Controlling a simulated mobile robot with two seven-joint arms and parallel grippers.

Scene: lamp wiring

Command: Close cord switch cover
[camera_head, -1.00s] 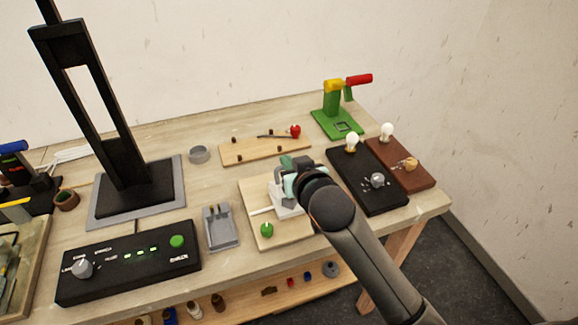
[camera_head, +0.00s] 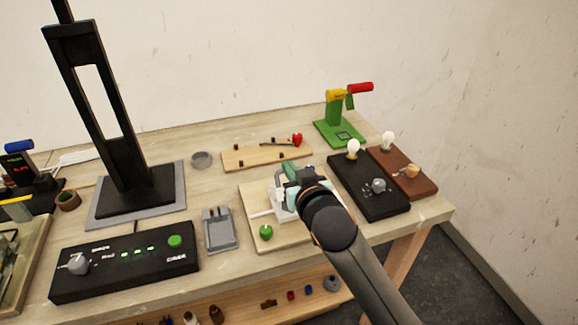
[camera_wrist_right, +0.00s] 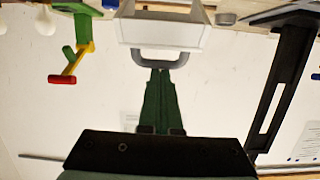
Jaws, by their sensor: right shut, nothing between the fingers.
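The white cord switch (camera_head: 281,212) sits on a light wooden board (camera_head: 290,236) in the head view, with a short white cord piece at its left. My right gripper (camera_head: 288,172) is over the switch, and my wrist hides much of it. In the right wrist view, a white box-like part (camera_wrist_right: 165,36) with a grey loop handle (camera_wrist_right: 160,62) is in front of the gripper. The green fingers (camera_wrist_right: 160,72) are shut and empty, with their tips at the handle; contact cannot be told. The cover's angle is unclear. My left gripper is not in view.
A green knob (camera_head: 266,232) is on the board's front corner. A black lamp board (camera_head: 362,196) stands close at the right, a grey holder (camera_head: 220,230) at the left. A wooden peg board (camera_head: 262,155) and green press (camera_head: 335,128) are behind. A black control box (camera_head: 125,262) is front left.

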